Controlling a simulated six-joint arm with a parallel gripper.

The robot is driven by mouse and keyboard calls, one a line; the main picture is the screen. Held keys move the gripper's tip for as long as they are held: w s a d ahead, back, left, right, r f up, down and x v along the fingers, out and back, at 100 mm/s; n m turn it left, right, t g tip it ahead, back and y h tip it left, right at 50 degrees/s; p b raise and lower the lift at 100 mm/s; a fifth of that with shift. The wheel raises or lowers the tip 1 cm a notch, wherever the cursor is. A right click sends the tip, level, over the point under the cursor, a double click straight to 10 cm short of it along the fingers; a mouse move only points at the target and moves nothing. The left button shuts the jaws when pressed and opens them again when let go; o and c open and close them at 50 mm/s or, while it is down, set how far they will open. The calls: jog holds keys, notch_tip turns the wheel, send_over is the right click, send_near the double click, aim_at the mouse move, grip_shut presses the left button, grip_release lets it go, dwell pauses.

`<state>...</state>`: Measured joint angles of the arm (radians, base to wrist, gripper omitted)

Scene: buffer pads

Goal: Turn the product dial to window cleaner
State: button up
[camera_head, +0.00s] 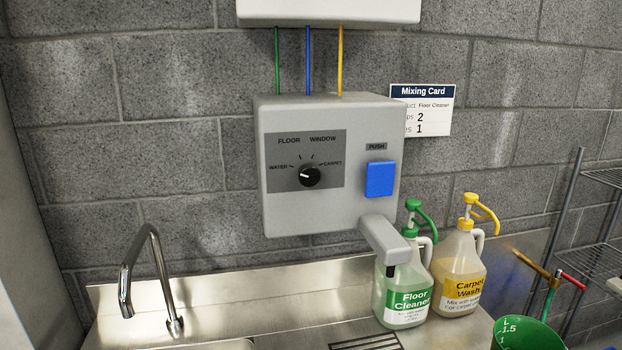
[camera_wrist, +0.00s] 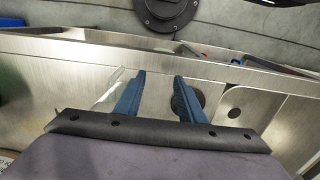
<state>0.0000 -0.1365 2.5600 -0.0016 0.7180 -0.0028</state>
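The product dial (camera_head: 310,177) is a round black knob on a dark grey panel of a light grey wall dispenser (camera_head: 285,218). Labels WATER, FLOOR, WINDOW and CARPET fan around it from left to right. The dial's white mark points left, towards WATER. My gripper (camera_wrist: 159,78) shows only in the wrist view, with two blue fingers apart and nothing between them. The dial cannot be made out in the wrist view, and my gripper is not in the head view, so it is not seen touching the dial.
A blue push button (camera_head: 380,179) sits right of the dial. Below stand a green-labelled floor cleaner jug (camera_head: 407,316) and a yellow-labelled carpet wash jug (camera_head: 460,260). A tap (camera_head: 155,270) rises at left. A mixing card (camera_head: 430,118) reads Floor Cleaner. The space before the dial looks clear.

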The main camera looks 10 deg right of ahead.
jog(key=o, duration=0.3)
jog(key=shift+r, duration=0.2)
jog(key=shift+r+p, duration=0.4)
jog(key=shift+p, duration=0.15)
jog(key=w+r+t+p, duration=0.2)
jog(key=w+r+p, duration=0.2)
jog(key=r+p, duration=0.55)
jog(key=t, duration=1.6)
send_near(310, 178)
jog(key=w, duration=0.2)
jog(key=shift+w+r+p, duration=0.1)
jog(key=shift+w+p, duration=1.7)
jog(key=shift+w, duration=1.7)
jog(key=c, duration=1)
jog(key=shift+c, duration=0.2)
